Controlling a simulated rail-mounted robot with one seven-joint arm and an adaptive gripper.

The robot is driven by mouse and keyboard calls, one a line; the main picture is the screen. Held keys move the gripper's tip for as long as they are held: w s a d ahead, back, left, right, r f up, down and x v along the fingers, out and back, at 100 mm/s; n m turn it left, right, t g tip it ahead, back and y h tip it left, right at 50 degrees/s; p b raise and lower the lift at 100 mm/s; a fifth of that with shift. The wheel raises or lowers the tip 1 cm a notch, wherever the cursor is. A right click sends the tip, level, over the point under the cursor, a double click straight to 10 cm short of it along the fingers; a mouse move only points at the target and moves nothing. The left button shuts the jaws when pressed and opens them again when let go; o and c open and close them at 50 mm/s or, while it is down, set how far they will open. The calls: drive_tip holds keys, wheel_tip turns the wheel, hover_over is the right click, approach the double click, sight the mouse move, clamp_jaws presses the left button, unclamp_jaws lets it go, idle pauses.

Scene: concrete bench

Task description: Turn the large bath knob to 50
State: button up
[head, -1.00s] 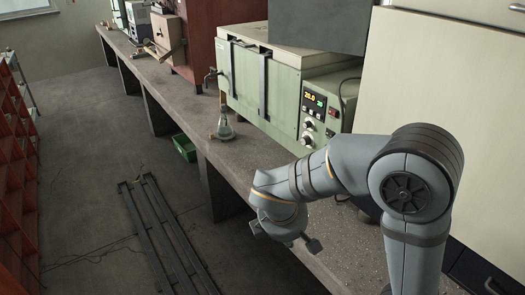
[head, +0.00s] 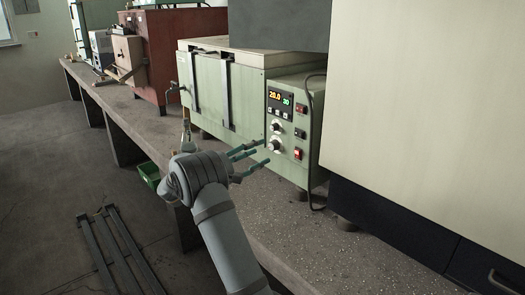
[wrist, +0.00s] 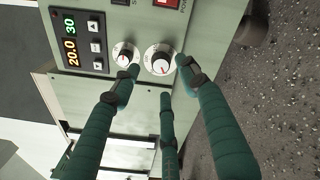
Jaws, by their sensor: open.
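The green bath's control panel (head: 287,125) carries two round knobs with pale skirts, one above the other. The large bath knob (head: 275,145) is the lower one; in the wrist view (wrist: 159,61) it is the bigger dial, with a red mark on its face. Its scale numbers are too small to read. The smaller knob (wrist: 125,54) sits beside it. My gripper (head: 257,152) has teal fingers, spread open and empty, pointing at the panel just in front of the large knob. In the wrist view the fingertips (wrist: 158,82) lie around the lower side of that knob; contact cannot be told.
The panel display (wrist: 71,38) reads 20.0 and 30, with small buttons beside it. A red power switch (head: 297,154) is close to the large knob. A dark cable (head: 313,180) hangs at the panel's right. The bench (head: 270,210) in front is clear.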

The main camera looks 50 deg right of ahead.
sight(272, 147)
drive_tip(key=d, duration=0.5)
drive_tip(key=shift+s+d, duration=0.3)
drive_tip(key=shift+d, duration=0.05)
drive_tip(key=c, duration=0.3)
drive_tip(key=c, duration=0.7)
clamp_jaws()
